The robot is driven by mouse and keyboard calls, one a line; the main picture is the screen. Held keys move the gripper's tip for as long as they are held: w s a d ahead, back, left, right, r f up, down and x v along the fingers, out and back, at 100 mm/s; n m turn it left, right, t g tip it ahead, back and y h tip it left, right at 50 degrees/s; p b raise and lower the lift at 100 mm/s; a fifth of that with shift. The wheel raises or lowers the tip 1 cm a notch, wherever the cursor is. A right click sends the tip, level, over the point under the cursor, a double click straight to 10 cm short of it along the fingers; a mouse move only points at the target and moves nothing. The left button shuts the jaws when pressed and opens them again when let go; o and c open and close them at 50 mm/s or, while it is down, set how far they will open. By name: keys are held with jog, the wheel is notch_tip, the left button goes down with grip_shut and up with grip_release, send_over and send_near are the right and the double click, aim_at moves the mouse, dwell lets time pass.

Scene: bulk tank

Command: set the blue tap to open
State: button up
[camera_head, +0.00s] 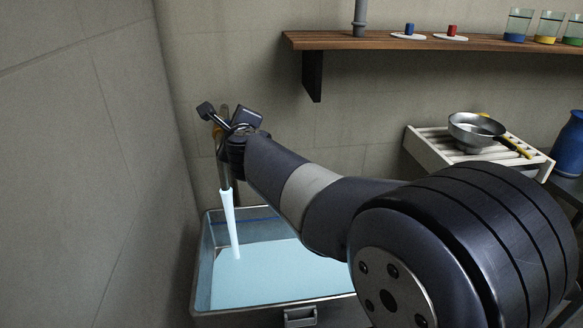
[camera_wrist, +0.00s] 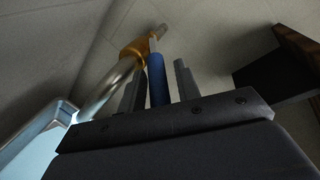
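The blue tap's lever (camera_wrist: 156,80) shows in the wrist view, standing between the two fingers of my gripper (camera_wrist: 160,88). The fingers are apart, with a clear gap between the lever and the right finger; the left finger is close beside it, and I cannot tell if they touch. The lever meets a brass valve body (camera_wrist: 138,48) on a metal pipe (camera_wrist: 106,88). In the head view my gripper (camera_head: 228,116) is at the tap and hides most of it. A pale blue stream (camera_head: 230,225) falls from the spout into the tank (camera_head: 203,270).
A wall stands close on the left. A wooden shelf (camera_head: 350,40) above right carries a blue piece (camera_head: 409,29), a red piece (camera_head: 452,30) and glasses. A pan (camera_head: 474,130) lies on a white rack (camera_head: 432,150) beside a blue container (camera_head: 570,145).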

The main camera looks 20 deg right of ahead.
jog(key=shift+f, duration=0.4)
